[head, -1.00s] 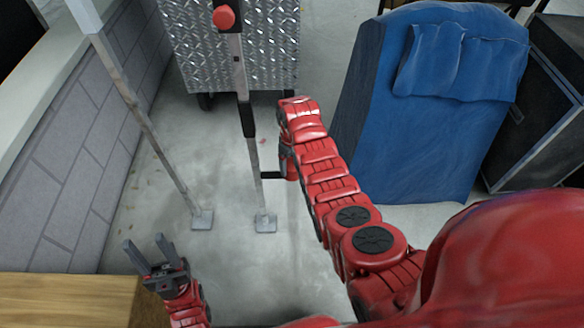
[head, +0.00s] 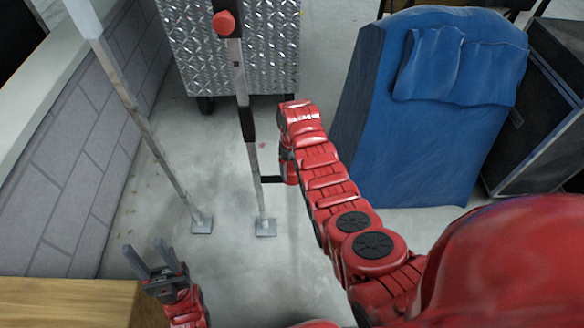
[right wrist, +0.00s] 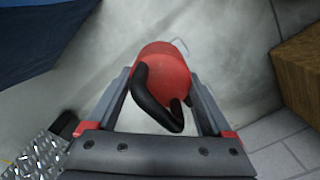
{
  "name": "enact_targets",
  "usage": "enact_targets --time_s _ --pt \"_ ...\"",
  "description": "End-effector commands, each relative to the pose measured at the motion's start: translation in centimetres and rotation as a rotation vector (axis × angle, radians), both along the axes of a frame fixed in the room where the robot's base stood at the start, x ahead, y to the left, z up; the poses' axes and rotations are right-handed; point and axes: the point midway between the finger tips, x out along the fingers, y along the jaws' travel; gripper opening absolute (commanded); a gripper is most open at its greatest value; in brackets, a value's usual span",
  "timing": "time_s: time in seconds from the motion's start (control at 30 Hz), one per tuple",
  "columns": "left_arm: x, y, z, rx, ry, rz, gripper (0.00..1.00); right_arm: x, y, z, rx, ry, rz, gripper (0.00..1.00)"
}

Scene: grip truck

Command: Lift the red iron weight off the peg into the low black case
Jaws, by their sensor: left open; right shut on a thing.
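The red iron weight (right wrist: 165,75) shows in the right wrist view as a red cylinder between the fingers of my right gripper (right wrist: 163,95), which is shut on it. A black curved bar (right wrist: 150,97) crosses in front of it; I cannot tell if this is a hook or the peg. In the head view my right gripper (head: 288,170) is beside the grey post, at the end of a thin black bar (head: 271,180), mostly hidden by my arm. My left gripper (head: 148,258) is open and empty at lower left. A black case (head: 540,125) stands at right, partly behind the blue cover.
The post (head: 253,165) has a red knob (head: 224,22) and a floor plate. Another thin pole (head: 160,150) stands left of it. A diamond-plate metal box (head: 262,50), a blue-covered object (head: 420,130), a block wall (head: 75,175) and a wooden surface (head: 70,300) surround open floor.

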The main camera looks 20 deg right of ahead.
Motion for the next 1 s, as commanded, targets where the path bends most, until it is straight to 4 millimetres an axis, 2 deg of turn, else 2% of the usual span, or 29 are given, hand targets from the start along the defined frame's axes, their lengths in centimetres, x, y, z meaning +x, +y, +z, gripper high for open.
enact_targets --time_s 0.63,0.8,1.0 --pt "0.0 0.0 1.4 0.000 0.000 0.000 0.50 0.5 0.0 8.4 -0.001 -0.015 0.000 0.00" --pt "0.0 0.0 1.5 0.000 0.000 0.000 0.50 0.4 0.0 9.5 0.000 -0.012 0.000 0.00" --pt "0.0 0.0 1.5 0.000 0.000 0.000 0.50 0.4 0.0 9.7 0.000 -0.010 0.000 0.00"
